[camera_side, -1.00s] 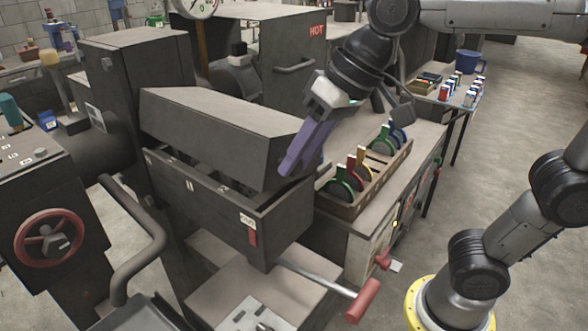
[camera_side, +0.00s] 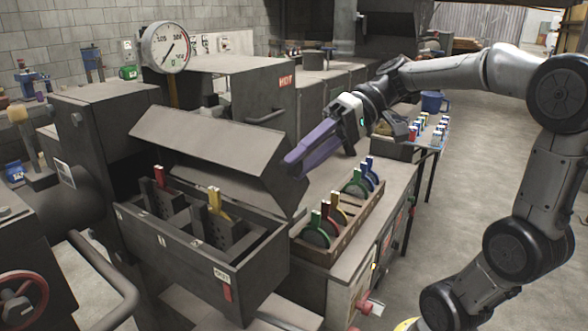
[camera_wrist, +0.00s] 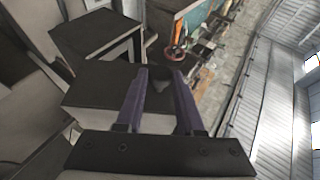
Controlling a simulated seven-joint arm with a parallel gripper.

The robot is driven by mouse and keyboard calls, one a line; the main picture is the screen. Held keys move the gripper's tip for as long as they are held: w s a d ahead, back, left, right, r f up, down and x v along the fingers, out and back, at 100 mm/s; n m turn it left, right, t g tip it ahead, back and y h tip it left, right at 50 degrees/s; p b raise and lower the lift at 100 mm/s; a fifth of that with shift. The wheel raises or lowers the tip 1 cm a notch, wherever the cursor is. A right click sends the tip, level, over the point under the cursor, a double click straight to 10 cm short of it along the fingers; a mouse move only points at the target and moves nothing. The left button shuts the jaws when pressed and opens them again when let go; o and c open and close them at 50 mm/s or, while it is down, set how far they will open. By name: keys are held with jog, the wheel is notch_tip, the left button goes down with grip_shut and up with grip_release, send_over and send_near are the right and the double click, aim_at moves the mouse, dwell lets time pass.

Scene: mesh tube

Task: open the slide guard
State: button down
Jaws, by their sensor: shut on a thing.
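The slide guard (camera_side: 225,152) is a long grey metal cover over an open dark box (camera_side: 190,235) on the machine. It stands raised and tilted, with the inside of the box showing below it. My gripper (camera_side: 292,164) has purple fingers and is at the guard's right end, shut on its edge. In the wrist view the two fingers (camera_wrist: 162,78) lie either side of a dark part of the guard (camera_wrist: 98,86). The exact grip is partly hidden by the fingers.
Inside the box are dark blocks with a red handle (camera_side: 159,176) and a yellow handle (camera_side: 214,199). A wooden rack (camera_side: 345,225) of several coloured-handled discs stands right of it. A gauge (camera_side: 166,47) rises behind. A small table (camera_side: 428,143) stands further right.

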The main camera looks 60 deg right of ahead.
jog(key=d+f+m+t+y, duration=0.2)
jog(key=d+y, duration=0.5)
jog(key=d, duration=0.2)
jog(key=shift+f+m, duration=0.15)
jog(key=shift+m, duration=0.15)
dwell(0.3)
jog(key=c, duration=0.6)
grip_release()
jog(key=shift+o, duration=0.2)
